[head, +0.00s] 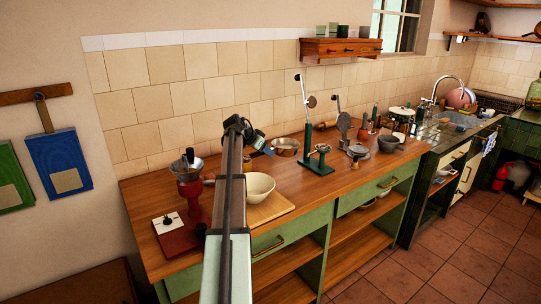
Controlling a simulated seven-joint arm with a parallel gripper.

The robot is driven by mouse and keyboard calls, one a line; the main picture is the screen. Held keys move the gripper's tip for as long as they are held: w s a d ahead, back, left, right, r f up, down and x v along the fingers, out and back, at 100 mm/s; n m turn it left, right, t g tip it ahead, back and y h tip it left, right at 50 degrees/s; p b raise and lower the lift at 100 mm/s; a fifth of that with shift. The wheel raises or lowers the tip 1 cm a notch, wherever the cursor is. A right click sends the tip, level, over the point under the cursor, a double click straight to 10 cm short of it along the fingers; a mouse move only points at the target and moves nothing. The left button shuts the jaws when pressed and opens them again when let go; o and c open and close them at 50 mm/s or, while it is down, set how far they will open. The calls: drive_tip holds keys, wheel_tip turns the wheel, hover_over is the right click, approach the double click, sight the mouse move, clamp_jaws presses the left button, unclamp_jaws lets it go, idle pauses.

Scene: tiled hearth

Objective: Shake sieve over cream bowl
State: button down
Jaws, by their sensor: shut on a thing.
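The cream bowl (260,187) stands upright on a light wooden board at the front of the counter, its left side hidden by my arm. My gripper (263,146) is raised beyond the bowl, toward the tiled wall, and points right. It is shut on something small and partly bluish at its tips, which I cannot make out. A round, copper-toned metal vessel (286,147) shows just right of the tips; I cannot tell whether they touch. I cannot pick out the sieve with certainty.
A red hand mill (189,186) with a metal hopper stands left of my arm. A green stand (319,163) with a tall lever is right of the bowl, with several pans and utensils beyond. The board (270,211) has bare room in front of the bowl. A shelf (340,50) hangs above.

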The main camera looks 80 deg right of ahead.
drive_tip(key=w+a+r+n+t+h, duration=0.1)
drive_tip(key=w+a+r+n+t, duration=0.15)
drive_tip(key=a, duration=1.05)
drive_tip(key=w+a+r+n+t+h, duration=0.1)
drive_tip(key=w+a+r+n, duration=0.15)
drive_tip(key=a, duration=1.05)
drive_tip(key=shift+s+f, duration=0.15)
drive_tip(key=shift+f, duration=0.95)
drive_tip(key=shift+s+f, duration=0.15)
drive_tip(key=shift+f, duration=0.95)
drive_tip(key=shift+w+a, duration=0.2)
drive_tip(key=shift+w, duration=0.8)
drive_tip(key=shift+s+d, duration=0.25)
drive_tip(key=shift+s, duration=0.75)
drive_tip(key=shift+s+d, duration=0.25)
drive_tip(key=shift+s, duration=0.7)
drive_tip(key=shift+w, duration=0.1)
drive_tip(key=shift+w+a, duration=0.25)
drive_tip(key=shift+w, duration=0.65)
drive_tip(key=shift+w+a, duration=0.25)
drive_tip(key=shift+w, duration=0.65)
